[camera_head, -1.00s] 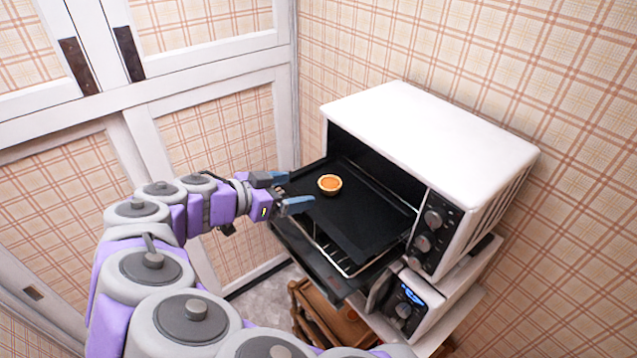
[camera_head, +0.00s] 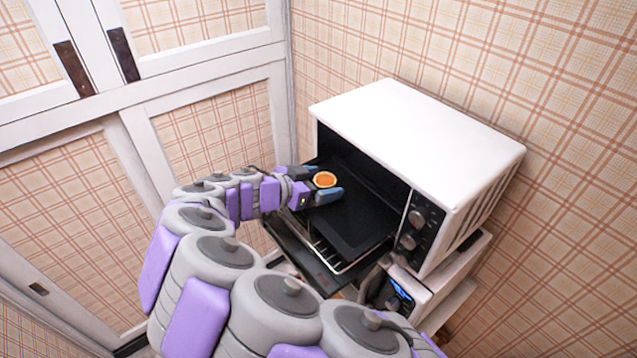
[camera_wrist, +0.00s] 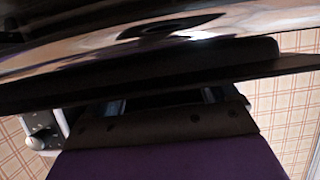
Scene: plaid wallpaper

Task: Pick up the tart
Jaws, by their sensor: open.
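The tart (camera_head: 325,180) is small and round with an orange filling and a pale crust. In the head view it is on the black tray (camera_head: 362,222) at the front of the open toaster oven. My gripper (camera_head: 326,182) is open, with one finger on the far side of the tart and one on the near side. The tart lies between or just at the fingertips; I cannot tell whether they touch it. In the wrist view I cannot make out the tart; dark surfaces and a shiny edge fill much of the picture.
The white toaster oven (camera_head: 425,135) has its dark door (camera_head: 300,255) folded down, with a wire rack under the tray. A second white appliance (camera_head: 400,290) stands below it. Plaid wall is close behind and right; white-framed panels stand at the left.

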